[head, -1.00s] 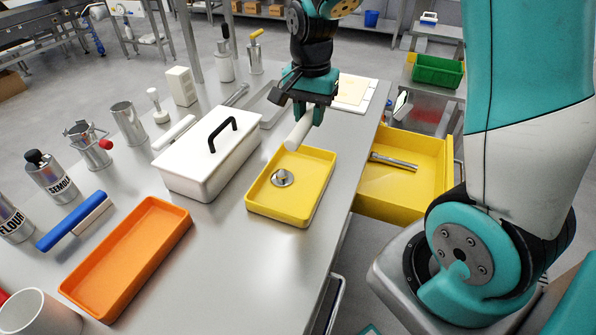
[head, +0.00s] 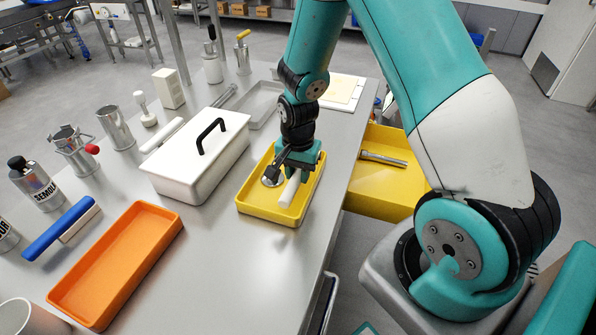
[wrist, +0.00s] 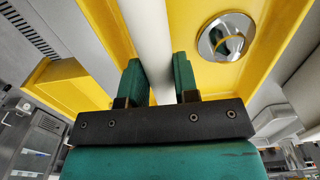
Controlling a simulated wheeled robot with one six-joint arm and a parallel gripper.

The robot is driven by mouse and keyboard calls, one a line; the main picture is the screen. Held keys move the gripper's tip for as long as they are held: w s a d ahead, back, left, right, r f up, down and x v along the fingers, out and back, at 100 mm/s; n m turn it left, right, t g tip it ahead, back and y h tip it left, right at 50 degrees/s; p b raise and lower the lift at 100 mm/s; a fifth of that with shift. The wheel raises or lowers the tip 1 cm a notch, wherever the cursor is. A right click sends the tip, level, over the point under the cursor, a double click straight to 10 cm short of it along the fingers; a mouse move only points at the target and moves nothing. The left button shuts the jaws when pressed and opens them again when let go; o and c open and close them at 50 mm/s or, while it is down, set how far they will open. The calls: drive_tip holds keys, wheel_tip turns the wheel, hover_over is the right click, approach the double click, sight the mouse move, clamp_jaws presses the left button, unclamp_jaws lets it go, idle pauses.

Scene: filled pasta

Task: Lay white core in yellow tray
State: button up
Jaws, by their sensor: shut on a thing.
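The white core (head: 290,190) is a plain white cylinder held in my gripper (head: 293,176). My gripper is shut on it, and the core also shows between the two green fingers in the wrist view (wrist: 150,40). The yellow tray (head: 262,217) stands on the steel table, with the core and my gripper over its right part. I cannot tell whether the core touches the tray floor. A round shiny metal piece (wrist: 226,38) lies in the tray beside the core; in the head view my gripper partly covers it.
A white lidded box (head: 195,165) with a black handle stands close left of the tray. An orange tray (head: 115,262) is at front left. An open yellow drawer (head: 385,190) holding a metal bar juts out on the right. Bare table lies in front of the yellow tray.

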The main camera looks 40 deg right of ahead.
sight(297, 172)
drive_tip(key=shift+f+b, duration=0.4)
drive_tip(key=shift+f, duration=0.2)
drive_tip(key=o, duration=0.9)
drive_tip(key=shift+o, duration=0.2)
wheel_tip(297, 172, up, 13)
drive_tip(key=s+a+r+n+y+p, duration=0.1)
drive_tip(key=s+a+r+n+y, duration=0.1)
drive_tip(key=s+a+r+n, duration=0.5)
drive_tip(key=s+a+r+n+y, duration=0.2)
drive_tip(key=s+a+r+n, duration=0.5)
drive_tip(key=s+a+n, duration=0.3)
drive_tip(key=shift+s+a+n+p, duration=0.4)
drive_tip(key=shift+s+n, duration=0.2)
drive_tip(key=shift+s, duration=0.65)
